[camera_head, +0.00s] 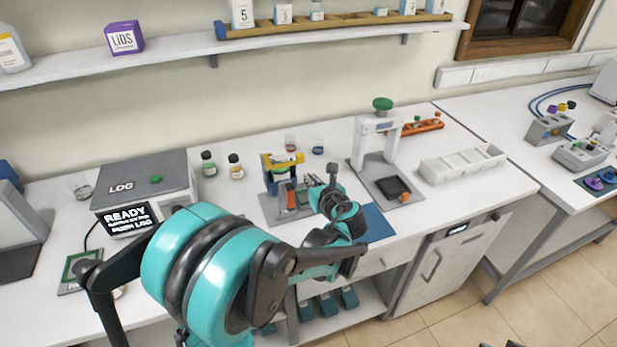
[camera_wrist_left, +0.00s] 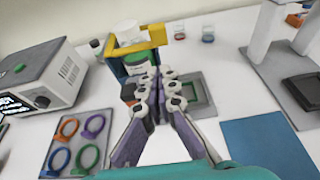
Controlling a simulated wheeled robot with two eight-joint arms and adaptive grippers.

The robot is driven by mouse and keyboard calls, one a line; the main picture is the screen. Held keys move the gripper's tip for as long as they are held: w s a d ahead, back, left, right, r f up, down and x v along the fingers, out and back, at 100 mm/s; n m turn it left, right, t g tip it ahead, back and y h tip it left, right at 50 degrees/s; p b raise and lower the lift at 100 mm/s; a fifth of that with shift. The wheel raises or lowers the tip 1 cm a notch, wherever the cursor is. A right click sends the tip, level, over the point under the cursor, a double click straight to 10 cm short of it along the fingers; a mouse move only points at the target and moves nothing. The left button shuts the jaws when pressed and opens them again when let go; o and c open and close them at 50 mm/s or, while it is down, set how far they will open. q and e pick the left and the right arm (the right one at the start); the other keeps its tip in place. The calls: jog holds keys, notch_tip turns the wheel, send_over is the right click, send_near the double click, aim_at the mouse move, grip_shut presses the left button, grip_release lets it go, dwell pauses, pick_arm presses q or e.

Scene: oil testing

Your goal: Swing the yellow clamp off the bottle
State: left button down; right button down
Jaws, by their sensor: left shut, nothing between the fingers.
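The yellow clamp (camera_head: 283,159) is on a small stand with a grey base in the middle of the bench. In the left wrist view the clamp (camera_wrist_left: 138,48) reaches across the upper part of a bottle with a green and white label (camera_wrist_left: 138,66). A white round top shows behind the clamp. My left gripper (camera_wrist_left: 157,76) is shut and empty, its fingertips in front of the bottle and below the clamp arm. In the head view the left gripper (camera_head: 334,182) is just right of the stand; whether it touches anything cannot be told.
A grey LOG machine (camera_head: 145,187) stands at the left. A white press-like stand (camera_head: 364,140) and a white rack (camera_head: 460,164) stand at the right. Colored rings lie on a grey tray (camera_wrist_left: 52,165). A blue mat (camera_wrist_left: 262,150) lies clear at the front.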

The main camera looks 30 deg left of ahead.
pick_arm(q)
jog(key=b+x, duration=0.1)
jog(key=x, duration=0.7)
jog(key=shift+a, duration=0.15)
jog(key=shift+w, duration=0.1)
